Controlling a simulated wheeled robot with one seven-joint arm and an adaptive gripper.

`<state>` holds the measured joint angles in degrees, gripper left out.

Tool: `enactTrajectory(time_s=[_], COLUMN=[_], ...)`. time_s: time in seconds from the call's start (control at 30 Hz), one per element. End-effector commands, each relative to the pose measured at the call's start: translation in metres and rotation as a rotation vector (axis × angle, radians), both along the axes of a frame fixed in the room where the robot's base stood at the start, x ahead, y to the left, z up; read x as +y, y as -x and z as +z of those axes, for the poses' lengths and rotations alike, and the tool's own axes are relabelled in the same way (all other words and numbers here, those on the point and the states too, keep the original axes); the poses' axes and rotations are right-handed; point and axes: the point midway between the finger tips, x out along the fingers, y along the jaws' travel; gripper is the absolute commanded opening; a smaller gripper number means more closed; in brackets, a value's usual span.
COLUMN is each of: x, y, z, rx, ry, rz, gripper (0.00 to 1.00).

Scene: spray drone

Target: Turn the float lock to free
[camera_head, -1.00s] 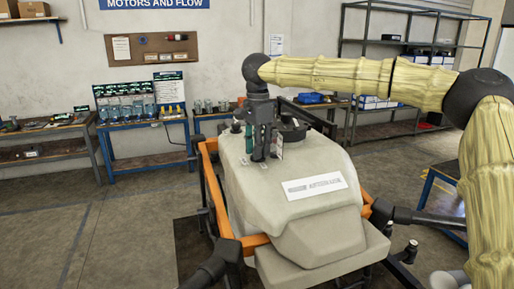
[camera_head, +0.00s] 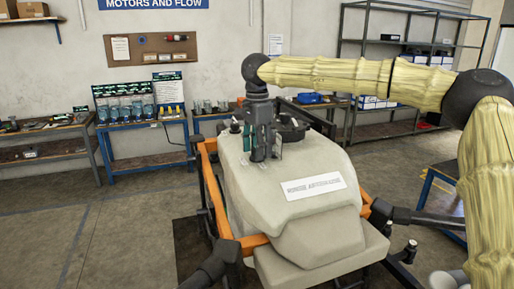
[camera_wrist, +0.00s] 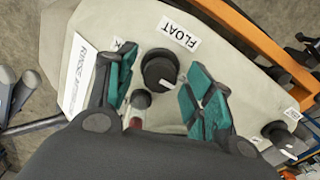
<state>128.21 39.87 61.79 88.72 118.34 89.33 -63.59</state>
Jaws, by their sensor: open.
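The float lock is a round black knob (camera_wrist: 158,68) on the pale cover of the drone (camera_head: 310,160), beside a white label reading FLOAT (camera_wrist: 179,34). A light pointer mark shows on the knob's lower right side. My gripper (camera_wrist: 163,88) is open, with green pads on either side of the knob and visible gaps to it. In the head view my gripper (camera_head: 264,153) points down at the top of the cover, and the knob is hidden behind it. I cannot tell how far the fingertips are above the cover.
A dark round-topped post with red (camera_wrist: 139,100) stands close to the knob, between my fingers. Another black knob (camera_wrist: 279,133) sits farther right on the cover. An orange frame (camera_head: 213,190) surrounds the cover. A blue workbench (camera_head: 145,122) stands by the wall.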

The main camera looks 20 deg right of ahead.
Motion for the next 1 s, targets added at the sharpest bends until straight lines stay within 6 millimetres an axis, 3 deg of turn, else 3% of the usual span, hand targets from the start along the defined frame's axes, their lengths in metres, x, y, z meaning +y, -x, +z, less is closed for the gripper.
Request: enactTrajectory(time_s=[0.27,0.7,1.0], x=[0.000,-0.001,-0.002], y=[0.000,-0.001,-0.001], z=[0.021,0.097,0.119], rx=[-0.001,-0.001,-0.001], ry=[0.001,0.000,-0.001], rz=[0.000,-0.001,0.000], gripper=[0.53,0.53,0.53])
